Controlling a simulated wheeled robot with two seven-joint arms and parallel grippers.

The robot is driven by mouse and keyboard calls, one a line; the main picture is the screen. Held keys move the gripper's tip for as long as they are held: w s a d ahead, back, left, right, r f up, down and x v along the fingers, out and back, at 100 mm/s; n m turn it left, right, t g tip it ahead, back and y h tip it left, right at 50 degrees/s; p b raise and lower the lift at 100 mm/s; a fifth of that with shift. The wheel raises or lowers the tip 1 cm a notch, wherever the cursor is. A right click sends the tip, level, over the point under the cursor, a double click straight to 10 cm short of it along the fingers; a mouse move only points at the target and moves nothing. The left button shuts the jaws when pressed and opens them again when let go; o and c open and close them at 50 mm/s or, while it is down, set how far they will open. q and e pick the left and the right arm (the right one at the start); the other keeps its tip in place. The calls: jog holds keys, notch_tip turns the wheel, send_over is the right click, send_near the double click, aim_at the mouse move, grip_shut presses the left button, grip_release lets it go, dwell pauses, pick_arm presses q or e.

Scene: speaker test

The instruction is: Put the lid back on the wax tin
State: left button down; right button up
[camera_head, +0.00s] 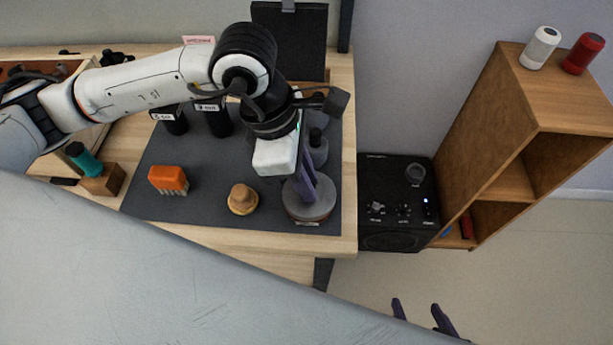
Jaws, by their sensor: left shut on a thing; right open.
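A round grey tin (309,211) with a small label on its front side is at the right front of the dark mat. My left gripper (309,194) is over it with purple fingers pointing down at its top. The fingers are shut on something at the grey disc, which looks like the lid. I cannot tell whether this disc rests on the tin or is held just above it, as the fingers and wrist cover part of it. My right gripper (419,313) shows only its two purple fingertips at the bottom edge, apart and empty, over the floor.
On the dark mat (215,200) are an orange-topped brush (169,180), a tan knobbed object (242,199), dark bottles (217,121) and a grey bottle (316,151). A wooden block with a teal-handled item (84,160) stands left. A black speaker (399,184) and wooden shelf (473,150) stand right.

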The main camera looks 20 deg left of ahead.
pick_arm(q)
jog(key=shift+f+b, duration=0.2)
jog(key=shift+b, duration=1.05)
dwell(1.4)
jog(key=c, duration=1.1)
grip_release()
jog(key=shift+r, duration=0.1)
jog(key=shift+r+p, duration=1.8)
jog(key=shift+r, duration=1.65)
